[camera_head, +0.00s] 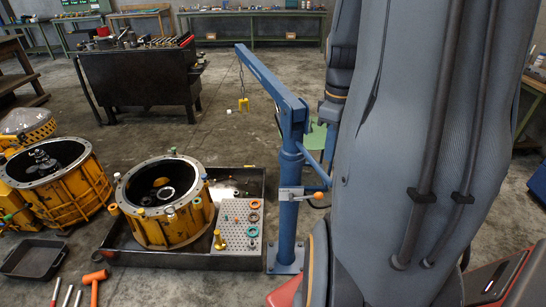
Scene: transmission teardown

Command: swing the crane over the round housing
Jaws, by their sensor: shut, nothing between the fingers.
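The blue crane (288,190) stands upright on a floor plate right of the middle. Its boom (270,78) points back and to the left. A yellow hook (243,104) hangs from the boom tip on thin lines, over bare floor behind the tray and not above the housing. The yellow round housing (172,218) sits open-topped in the tray, left of the crane, with dark and metal parts inside. A crank handle with an orange knob (319,196) sticks out from the crane post. My arm fills the right side, close to the post; my gripper is not in view.
A low dark tray (190,262) holds the housing and a perforated plate (238,226) with small rings. A second yellow housing (75,195) stands left. A black bin (35,259) and orange mallet (95,277) lie front left. A dark workbench (135,80) stands behind.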

